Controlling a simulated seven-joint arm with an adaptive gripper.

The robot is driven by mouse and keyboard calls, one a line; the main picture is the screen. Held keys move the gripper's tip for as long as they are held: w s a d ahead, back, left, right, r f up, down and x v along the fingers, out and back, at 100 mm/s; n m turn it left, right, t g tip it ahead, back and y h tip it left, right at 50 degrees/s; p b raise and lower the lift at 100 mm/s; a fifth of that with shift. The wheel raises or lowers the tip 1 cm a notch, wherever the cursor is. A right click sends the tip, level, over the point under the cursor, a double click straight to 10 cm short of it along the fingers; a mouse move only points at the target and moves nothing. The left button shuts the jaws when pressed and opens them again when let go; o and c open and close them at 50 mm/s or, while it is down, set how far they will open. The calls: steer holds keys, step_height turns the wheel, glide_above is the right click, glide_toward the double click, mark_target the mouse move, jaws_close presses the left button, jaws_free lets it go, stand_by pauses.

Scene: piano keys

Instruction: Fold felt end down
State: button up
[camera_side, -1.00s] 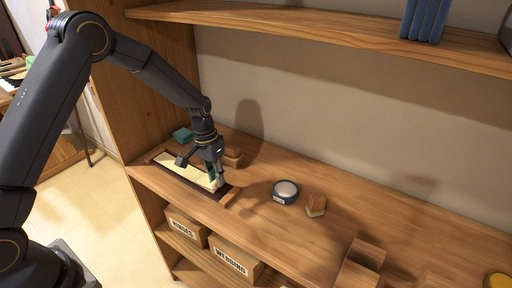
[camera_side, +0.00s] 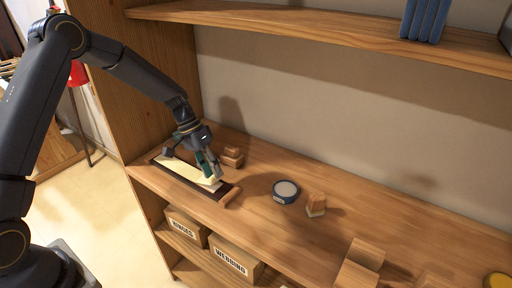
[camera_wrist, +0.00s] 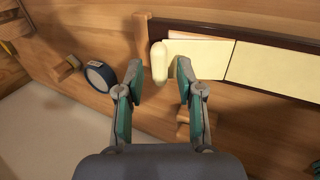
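Cream key strips lie in a dark-edged wooden frame on the bench; one strip (camera_wrist: 200,56) is nearest my gripper in the wrist view, and another (camera_wrist: 275,69) lies to its right. The cream strip also shows in the side view (camera_side: 176,167). A pale, rounded piece (camera_wrist: 158,63), possibly the felt end, stands at the near strip's left end. My gripper (camera_wrist: 159,72) has teal-padded fingers spread apart, with the pale piece between their tips; contact cannot be told. In the side view my gripper (camera_side: 212,172) tilts over the strip's right end.
A blue round tin (camera_side: 285,191) and a small wooden block (camera_side: 316,204) stand to the right. Stacked wooden blocks (camera_side: 232,156) sit close behind my gripper. A wooden bar (camera_side: 231,197) lies at the frame's right end.

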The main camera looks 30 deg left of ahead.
mark_target(201, 177)
steer(key=shift+r, duration=0.1)
steer(key=v, duration=1.2)
steer(key=shift+d, duration=0.15)
